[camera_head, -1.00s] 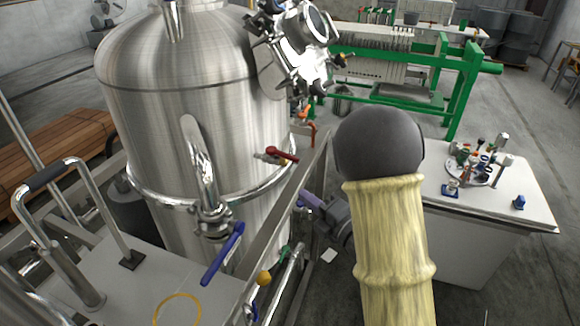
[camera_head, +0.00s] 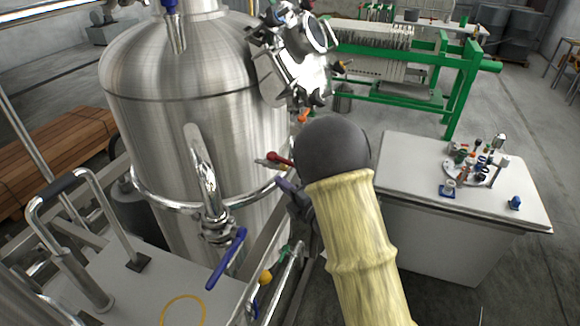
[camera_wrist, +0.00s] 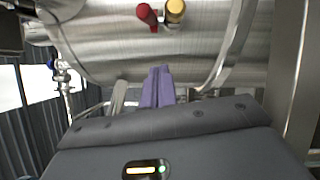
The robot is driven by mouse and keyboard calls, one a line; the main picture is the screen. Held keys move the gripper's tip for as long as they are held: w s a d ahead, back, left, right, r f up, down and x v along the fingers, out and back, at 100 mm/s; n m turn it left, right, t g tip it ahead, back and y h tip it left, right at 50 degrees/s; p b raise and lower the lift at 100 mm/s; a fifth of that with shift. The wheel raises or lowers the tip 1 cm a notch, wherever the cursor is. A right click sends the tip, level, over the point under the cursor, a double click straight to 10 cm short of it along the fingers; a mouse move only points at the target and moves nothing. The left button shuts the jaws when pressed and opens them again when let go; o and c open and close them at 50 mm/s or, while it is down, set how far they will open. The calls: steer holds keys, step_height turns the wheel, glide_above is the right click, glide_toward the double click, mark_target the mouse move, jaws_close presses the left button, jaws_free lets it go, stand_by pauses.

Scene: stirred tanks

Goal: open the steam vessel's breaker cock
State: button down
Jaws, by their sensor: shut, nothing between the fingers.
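The steam vessel (camera_head: 190,110) is the large brushed-steel tank at left centre. A small cock with a red handle (camera_head: 278,158) sticks out of its right side. The red handle (camera_wrist: 148,17) also shows at the top of the wrist view, beside a round brass-coloured part (camera_wrist: 175,10). No label shows, so I cannot tell for certain that this is the breaker cock. My gripper (camera_head: 284,184) has purple fingers, just below the red handle in the head view. In the wrist view the fingers (camera_wrist: 158,70) are together and empty, apart from the handle. My arm hides part of the gripper.
A blue-handled valve (camera_head: 228,258) hangs low on the vessel's front. A rail runs along the vessel's right side near my gripper. A white bench (camera_head: 420,170) with small fittings stands to the right. A green-framed press (camera_head: 455,75) stands behind.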

mark_target(286, 162)
steer(key=shift+w+d+r+p, duration=0.15)
steer(key=shift+w+d+p, duration=0.15)
steer(key=shift+w, duration=0.35)
steer(key=shift+w+d+r+p, duration=0.2)
steer(key=shift+w+p, duration=0.2)
steer(key=shift+w, duration=0.25)
steer(key=shift+w+d+r+p, duration=0.1)
steer(key=shift+w+d+p, duration=0.2)
steer(key=shift+w, duration=0.35)
steer(key=shift+w+d+r+b, duration=0.1)
steer(key=shift+w+d+b, duration=0.6)
steer(key=shift+b, duration=0.45)
steer(key=shift+a, duration=0.1)
